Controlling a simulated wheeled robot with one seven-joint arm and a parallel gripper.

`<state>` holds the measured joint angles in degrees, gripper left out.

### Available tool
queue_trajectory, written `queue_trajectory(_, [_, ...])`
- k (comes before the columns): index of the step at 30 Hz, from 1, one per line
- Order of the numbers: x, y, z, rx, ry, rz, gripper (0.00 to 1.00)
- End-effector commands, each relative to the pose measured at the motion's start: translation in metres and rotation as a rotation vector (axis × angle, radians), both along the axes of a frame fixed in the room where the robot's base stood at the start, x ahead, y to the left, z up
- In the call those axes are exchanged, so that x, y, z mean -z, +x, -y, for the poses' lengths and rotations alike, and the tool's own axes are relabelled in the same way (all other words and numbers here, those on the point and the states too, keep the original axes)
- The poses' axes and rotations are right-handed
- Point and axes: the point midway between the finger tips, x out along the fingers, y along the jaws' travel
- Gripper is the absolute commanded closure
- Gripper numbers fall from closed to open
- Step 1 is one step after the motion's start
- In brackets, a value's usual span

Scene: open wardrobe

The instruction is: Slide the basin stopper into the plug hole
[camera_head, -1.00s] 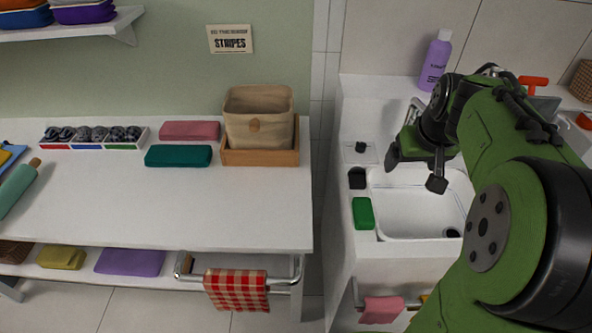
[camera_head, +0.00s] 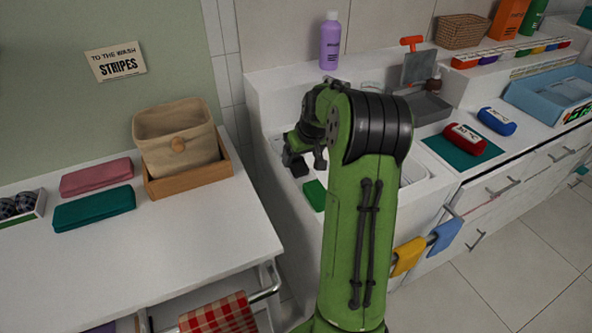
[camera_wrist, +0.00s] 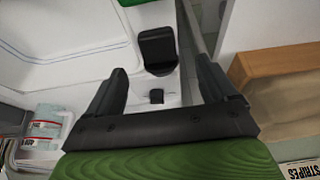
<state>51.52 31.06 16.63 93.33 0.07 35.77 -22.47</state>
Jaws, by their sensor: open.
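In the wrist view, my gripper (camera_wrist: 161,76) is open and empty above the basin's left ledge. A small dark knob (camera_wrist: 157,96) shows between its fingers, on a pale base on the ledge; it may be the stopper. A larger black block (camera_wrist: 157,48) with a flat lower part stands just beyond it; I cannot tell which is the stopper. The white basin (camera_wrist: 60,25) fills the upper left. In the head view, my gripper (camera_head: 304,162) is over the ledge and my arm covers most of the basin (camera_head: 412,172). The plug hole is hidden.
A green block (camera_head: 314,194) lies on the ledge near my gripper. A purple bottle (camera_head: 330,42) stands behind the basin. A table with a beige bin (camera_head: 175,140) is at left. A red bundle (camera_head: 464,140) and a blue one (camera_head: 497,121) lie at right.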

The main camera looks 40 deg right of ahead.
Motion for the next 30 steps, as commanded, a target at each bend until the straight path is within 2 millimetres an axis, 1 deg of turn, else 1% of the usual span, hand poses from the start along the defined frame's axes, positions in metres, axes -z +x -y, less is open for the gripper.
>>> queue_trajectory(4, [0.019, 0.007, 0.002, 0.001, 0.002, -0.001, 0.15])
queue_trajectory(6, [0.033, 0.013, 0.003, 0.001, 0.002, -0.001, 0.15])
queue_trajectory(9, [0.048, 0.019, 0.005, 0.0, 0.001, -0.001, 0.15])
queue_trajectory(12, [0.054, 0.022, 0.007, 0.001, -0.001, 0.001, 0.15])
queue_trajectory(17, [0.053, 0.022, 0.007, 0.001, -0.002, 0.0, 0.15])
queue_trajectory(18, [0.053, 0.022, 0.007, 0.001, -0.002, 0.0, 0.16])
queue_trajectory(23, [0.053, 0.022, 0.007, 0.001, -0.001, 0.001, 0.41])
queue_trajectory(27, [0.052, 0.022, 0.007, 0.001, -0.001, 0.001, 0.62])
queue_trajectory(30, [0.052, 0.022, 0.007, 0.001, -0.002, 0.0, 0.75])
